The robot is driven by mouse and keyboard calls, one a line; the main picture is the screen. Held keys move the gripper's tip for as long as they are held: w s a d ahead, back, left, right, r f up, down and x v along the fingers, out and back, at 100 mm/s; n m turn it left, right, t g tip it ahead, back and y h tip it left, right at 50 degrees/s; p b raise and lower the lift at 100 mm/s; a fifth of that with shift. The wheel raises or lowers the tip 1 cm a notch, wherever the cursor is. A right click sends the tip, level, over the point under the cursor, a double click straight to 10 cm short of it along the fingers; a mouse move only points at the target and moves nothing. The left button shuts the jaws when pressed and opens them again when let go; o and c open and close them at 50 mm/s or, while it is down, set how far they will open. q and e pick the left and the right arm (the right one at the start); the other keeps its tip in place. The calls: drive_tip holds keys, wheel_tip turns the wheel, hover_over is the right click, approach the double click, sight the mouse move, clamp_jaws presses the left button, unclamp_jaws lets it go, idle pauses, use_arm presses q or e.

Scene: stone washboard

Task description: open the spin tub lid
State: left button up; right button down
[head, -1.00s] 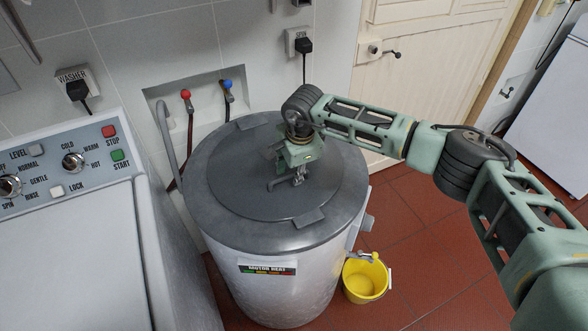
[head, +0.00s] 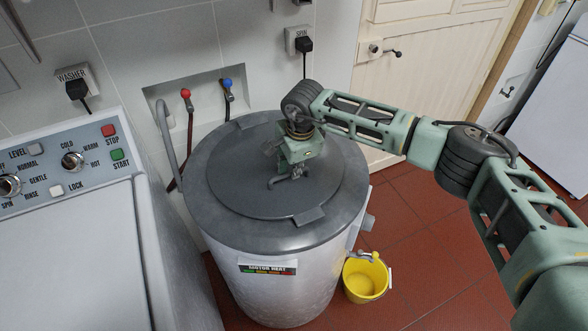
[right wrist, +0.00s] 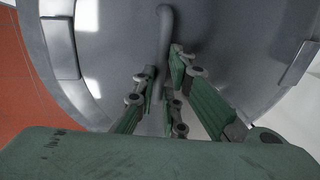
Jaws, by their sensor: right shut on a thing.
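The spin tub is a round grey drum (head: 262,280) in the middle of the head view. Its dark grey round lid (head: 235,185) lies flat on top, closed, with clips at its rim. A bar handle (head: 277,182) stands on the lid; it also shows in the right wrist view (right wrist: 165,30). My right gripper (head: 292,176) is over the lid, shut on the handle. In the right wrist view its green fingers (right wrist: 163,95) are on either side of the bar. My left gripper is not in view.
A washer with a control panel (head: 75,165) stands at the left. A yellow bucket (head: 366,279) hangs or stands at the tub's lower right. Hoses with red and blue taps (head: 227,86) are behind the tub. Red tiled floor (head: 425,260) is open at the right.

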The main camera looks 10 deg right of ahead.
drive_tip(key=w+a+r+p, duration=0.1)
drive_tip(key=w+r, duration=0.3)
drive_tip(key=r, duration=0.4)
drive_tip(key=w+a+r+p, duration=0.1)
drive_tip(key=w+r, duration=0.3)
drive_tip(key=r, duration=0.5)
drive_tip(key=shift+a+r+p, duration=0.3)
drive_tip(key=shift+a+p, duration=0.05)
drive_tip(key=shift+p, duration=0.1)
